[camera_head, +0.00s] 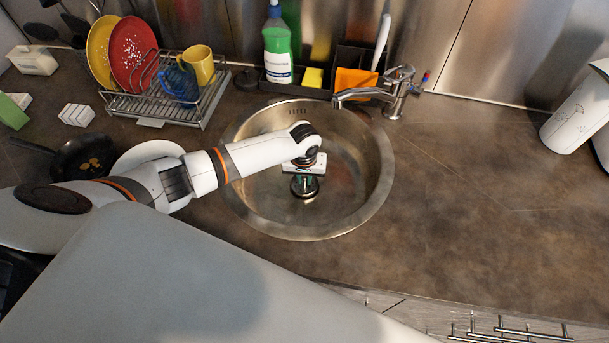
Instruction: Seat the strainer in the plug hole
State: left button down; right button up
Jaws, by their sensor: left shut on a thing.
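My left arm reaches over the round metal sink (378,190) from the left. My left gripper (305,177) points down into the bowl and is shut on the strainer (304,188), a small dark round piece with a metallic rim. The strainer is low in the bowl, near its middle. The plug hole cannot be made out apart from the strainer and gripper, so I cannot tell whether the strainer is in it or above it. My right gripper is not in view.
A tap (396,90) stands at the sink's back right. Behind the sink are a green soap bottle (277,52), a yellow sponge (313,77) and an orange cloth (354,81). A dish rack (196,105) and a pan (84,157) are left. The right counter is mostly clear.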

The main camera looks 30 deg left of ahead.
aim_at(304, 179)
pick_arm(q)
jog(key=shift+f+b, duration=0.55)
jog(key=shift+f, duration=0.65)
jog(key=c, duration=1.3)
grip_release()
jog(key=shift+r, duration=0.1)
jog(key=r, duration=0.8)
jog(key=s+r, duration=0.1)
jog(key=r, duration=0.3)
jog(key=shift+d+p, duration=0.15)
jog(key=shift+p, duration=0.15)
